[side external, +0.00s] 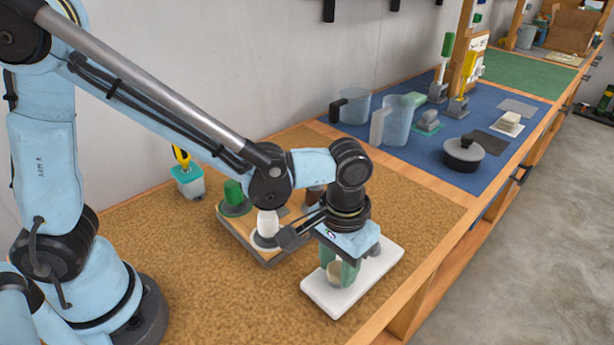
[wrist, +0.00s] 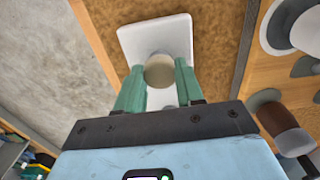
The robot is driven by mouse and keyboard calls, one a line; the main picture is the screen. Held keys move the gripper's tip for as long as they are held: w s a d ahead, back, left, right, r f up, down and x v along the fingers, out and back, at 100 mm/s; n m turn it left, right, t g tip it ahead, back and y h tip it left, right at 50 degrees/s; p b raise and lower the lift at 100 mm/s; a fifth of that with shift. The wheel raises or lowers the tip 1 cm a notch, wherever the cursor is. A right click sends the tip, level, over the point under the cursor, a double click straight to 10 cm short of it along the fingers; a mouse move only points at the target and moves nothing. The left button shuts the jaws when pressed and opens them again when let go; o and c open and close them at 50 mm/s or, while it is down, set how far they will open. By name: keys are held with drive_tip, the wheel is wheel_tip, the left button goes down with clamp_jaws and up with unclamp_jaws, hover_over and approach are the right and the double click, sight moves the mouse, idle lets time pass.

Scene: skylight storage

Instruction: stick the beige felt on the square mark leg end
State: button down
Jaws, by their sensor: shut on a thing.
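My gripper (side external: 340,270) has green fingers and points down just above the white tray (side external: 365,285). It is shut on the round beige felt (side external: 334,273). The felt also shows between the fingertips in the wrist view (wrist: 160,70), over the white tray (wrist: 145,32). The leg ends stand on a wooden board (side external: 265,258) left of my gripper: a green one (side external: 233,193), a white one (side external: 267,222) and a brown one (side external: 314,193), partly hidden by my arm. I cannot make out a square mark on any of them.
A teal-and-white container with a yellow-handled tool (side external: 188,180) stands behind the board at left. The blue mat (side external: 400,165) beyond holds clear jugs (side external: 398,122) and a dark lidded pot (side external: 463,153). The cork surface (side external: 220,290) in front of the board is clear.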

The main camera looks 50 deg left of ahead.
sight(339, 268)
drive_tip(key=shift+r, duration=0.45)
idle(0.6)
drive_tip(key=shift+r, duration=1.65)
drive_tip(key=shift+r, duration=0.15)
drive_tip(key=shift+r, duration=3)
drive_tip(key=shift+w+a, duration=1.5)
drive_tip(key=shift+a, duration=2.8)
drive_tip(key=shift+w+a, duration=1.5)
drive_tip(key=shift+a, duration=2.8)
drive_tip(key=shift+w+a, duration=1.5)
drive_tip(key=shift+a, duration=2.8)
drive_tip(key=shift+a+f, duration=0.15)
drive_tip(key=shift+f, duration=1.4)
